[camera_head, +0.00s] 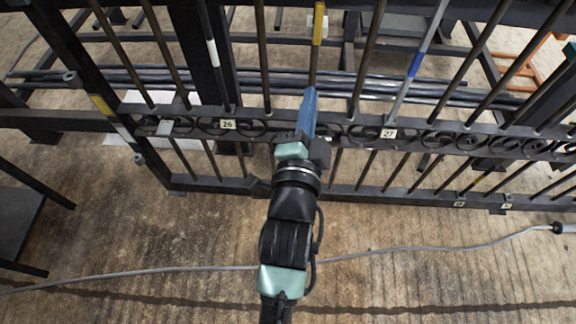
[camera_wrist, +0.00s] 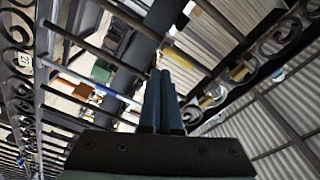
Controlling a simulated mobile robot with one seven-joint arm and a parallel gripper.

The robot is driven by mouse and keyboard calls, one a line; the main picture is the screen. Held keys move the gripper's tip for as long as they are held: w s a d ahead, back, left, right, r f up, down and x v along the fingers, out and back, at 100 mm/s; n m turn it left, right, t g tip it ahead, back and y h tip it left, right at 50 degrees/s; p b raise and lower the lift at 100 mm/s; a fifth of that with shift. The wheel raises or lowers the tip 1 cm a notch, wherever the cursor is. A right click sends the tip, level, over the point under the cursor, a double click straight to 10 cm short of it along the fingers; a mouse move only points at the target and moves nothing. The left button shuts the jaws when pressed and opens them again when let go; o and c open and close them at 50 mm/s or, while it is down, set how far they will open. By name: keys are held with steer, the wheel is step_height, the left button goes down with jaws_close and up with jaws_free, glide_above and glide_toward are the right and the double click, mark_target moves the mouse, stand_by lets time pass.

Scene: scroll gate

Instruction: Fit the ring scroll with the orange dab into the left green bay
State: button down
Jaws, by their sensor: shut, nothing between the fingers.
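My gripper (camera_head: 309,94) is shut and empty in the head view, its blue fingers in front of the gate's scroll rail between tags 26 and 27. Its closed fingers also show in the wrist view (camera_wrist: 160,74). The dark gate (camera_head: 290,129) carries a row of scrolls between two rails. I cannot make out an orange dab on any scroll, nor a green bay for certain. My gripper covers part of the scroll row. Tag 26 (camera_head: 228,124) is left of my gripper and tag 27 (camera_head: 389,133) right of it.
Upright bars carry a white band (camera_head: 212,46), a yellow band (camera_head: 319,24) and a blue band (camera_head: 416,64). Long dark rods (camera_head: 260,77) lie behind the gate. A grey cable (camera_head: 420,248) crosses the concrete floor in front, which is otherwise mostly clear.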

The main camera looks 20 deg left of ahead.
steer(key=s+a+f+m+g+b, duration=0.1)
steer(key=s+f+m+b, duration=0.2)
steer(key=f, duration=0.8)
steer(key=s+f+g+b, duration=0.2)
steer(key=s+f+b, duration=0.2)
steer(key=f, duration=0.7)
steer(key=s+a+f+m+g+b, duration=0.1)
steer(key=s+f+m+b, duration=0.2)
steer(key=f, duration=0.8)
steer(key=w+a+f+b, duration=0.1)
steer(key=w+b, duration=0.2)
steer(key=w, duration=0.3)
steer(key=w+a+f+n+b, duration=0.1)
steer(key=w+a+b, duration=0.1)
steer(key=w+b, duration=0.2)
steer(key=shift+r+x, duration=0.25)
steer(key=shift+x, duration=1.25)
steer(key=shift+d, duration=0.1)
steer(key=w, duration=0.1)
steer(key=w+a, duration=0.1)
steer(key=w, duration=0.1)
steer(key=shift+b, duration=0.4)
